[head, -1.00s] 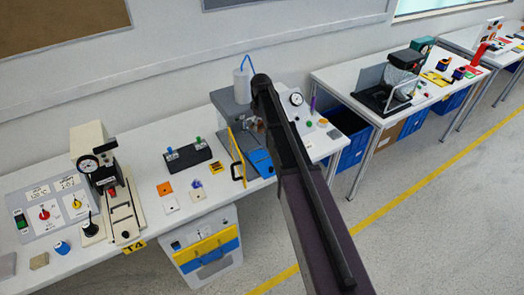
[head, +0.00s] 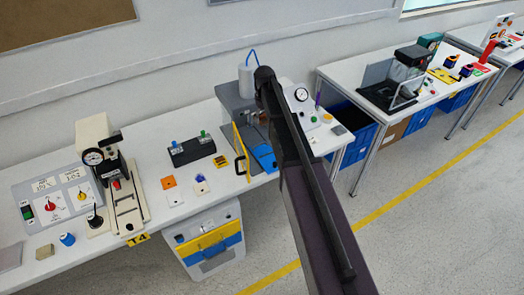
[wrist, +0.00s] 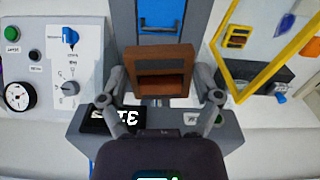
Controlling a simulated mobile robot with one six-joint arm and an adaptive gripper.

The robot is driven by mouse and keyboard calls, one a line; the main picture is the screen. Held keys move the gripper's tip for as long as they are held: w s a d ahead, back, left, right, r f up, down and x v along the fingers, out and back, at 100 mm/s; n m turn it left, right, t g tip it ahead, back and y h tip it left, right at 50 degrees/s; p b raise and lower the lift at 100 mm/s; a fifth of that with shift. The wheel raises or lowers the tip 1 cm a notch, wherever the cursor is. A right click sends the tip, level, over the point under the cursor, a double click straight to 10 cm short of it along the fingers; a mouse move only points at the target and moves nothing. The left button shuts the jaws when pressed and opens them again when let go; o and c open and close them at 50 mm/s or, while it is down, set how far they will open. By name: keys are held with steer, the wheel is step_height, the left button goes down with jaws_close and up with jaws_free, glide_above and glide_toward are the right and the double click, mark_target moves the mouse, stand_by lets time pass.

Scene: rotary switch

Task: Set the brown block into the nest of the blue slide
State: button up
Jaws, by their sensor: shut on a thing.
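The brown block (wrist: 160,57) is between the two fingers of my gripper (wrist: 163,88) in the wrist view, with a dark recess in its near face. My gripper is shut on it. The blue slide (wrist: 160,14) lies just beyond the block in a grey channel, and the block covers its near part. I cannot tell whether the block touches the slide, and the nest is hidden.
A yellow guard frame (wrist: 222,75) stands close to the right of my gripper. On the left is a panel (wrist: 95,40) with a green button, a blue rotary knob and a gauge (wrist: 19,96). A grey press with a white cylinder (head: 246,80) stands at the bench's back.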

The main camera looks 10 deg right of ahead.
steer(key=shift+a+r+m, duration=0.1)
steer(key=shift+a+m, duration=0.05)
steer(key=shift+m, duration=0.55)
steer(key=b, duration=1.4)
glide_above(263, 151)
step_height(263, 151, down, 14)
steer(key=shift+f, duration=0.1)
steer(key=shift+f+b, duration=1.95)
steer(key=shift+f, duration=0.1)
steer(key=o, duration=0.9)
steer(key=shift+o, duration=0.2)
steer(key=shift+r, duration=0.2)
